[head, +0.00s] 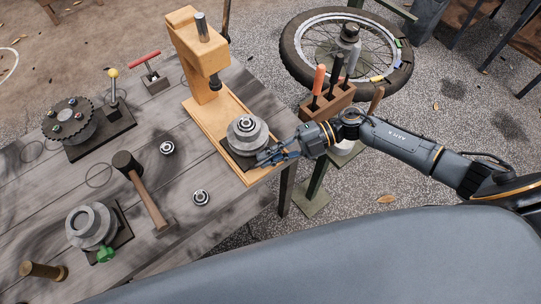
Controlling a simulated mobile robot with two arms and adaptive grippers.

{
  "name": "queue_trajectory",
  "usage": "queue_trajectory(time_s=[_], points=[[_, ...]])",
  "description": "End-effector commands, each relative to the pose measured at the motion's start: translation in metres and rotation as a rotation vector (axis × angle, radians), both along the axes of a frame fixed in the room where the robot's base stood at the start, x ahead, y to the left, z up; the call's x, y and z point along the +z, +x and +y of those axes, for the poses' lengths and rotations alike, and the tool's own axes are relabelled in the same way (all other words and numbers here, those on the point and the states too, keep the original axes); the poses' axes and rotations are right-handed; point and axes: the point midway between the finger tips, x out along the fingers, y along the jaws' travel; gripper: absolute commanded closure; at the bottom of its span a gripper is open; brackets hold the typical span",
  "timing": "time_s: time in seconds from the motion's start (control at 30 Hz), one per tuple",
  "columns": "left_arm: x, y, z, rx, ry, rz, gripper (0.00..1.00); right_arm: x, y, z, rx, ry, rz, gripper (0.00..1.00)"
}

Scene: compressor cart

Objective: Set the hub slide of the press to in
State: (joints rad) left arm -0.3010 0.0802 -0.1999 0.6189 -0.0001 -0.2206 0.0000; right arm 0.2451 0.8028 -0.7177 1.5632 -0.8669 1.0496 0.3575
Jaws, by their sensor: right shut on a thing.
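The press (185,50) is a yellow wooden frame with a dark metal ram (202,27), on the right part of the grey bench. Its light wooden base runs toward me. The hub slide (232,155), a dark plate carrying a round grey hub (247,134) with a bearing ring on top, sits at the near end of that base. The hub is out in front of the ram, not under it. My right gripper (265,157) is at the near right edge of the slide, shut on it; the fingers hide the exact contact. My left gripper is not in view.
A mallet (140,185), two loose bearings (167,147), another hub (91,225) with a green knob and a toothed disc fixture (70,122) are on the bench. A tool block (328,102) with handles stands right of the press; a wheel (300,52) is behind.

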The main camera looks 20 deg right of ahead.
Motion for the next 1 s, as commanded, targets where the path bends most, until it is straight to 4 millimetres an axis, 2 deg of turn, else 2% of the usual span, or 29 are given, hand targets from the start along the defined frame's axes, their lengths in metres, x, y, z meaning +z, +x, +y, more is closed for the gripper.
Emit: queue_trajectory(time_s=[0.2,0.4,0.77,0.8,0.9,1.0], points=[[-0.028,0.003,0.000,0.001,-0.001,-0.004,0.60,-0.004,0.048,0.017,-0.005,0.002,-0.011,1.00],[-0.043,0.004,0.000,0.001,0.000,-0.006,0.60,-0.003,0.080,0.028,-0.005,0.001,-0.005,1.00],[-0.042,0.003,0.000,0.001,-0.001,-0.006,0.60,0.000,0.084,0.030,-0.004,-0.002,-0.002,1.00],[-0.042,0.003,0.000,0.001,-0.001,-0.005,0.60,0.000,0.084,0.030,-0.004,-0.002,-0.002,0.87],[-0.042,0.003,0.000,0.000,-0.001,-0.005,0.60,0.000,0.084,0.030,-0.004,-0.001,-0.002,0.68],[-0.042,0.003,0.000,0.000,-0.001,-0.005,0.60,0.000,0.084,0.030,-0.003,0.000,-0.002,0.68]])
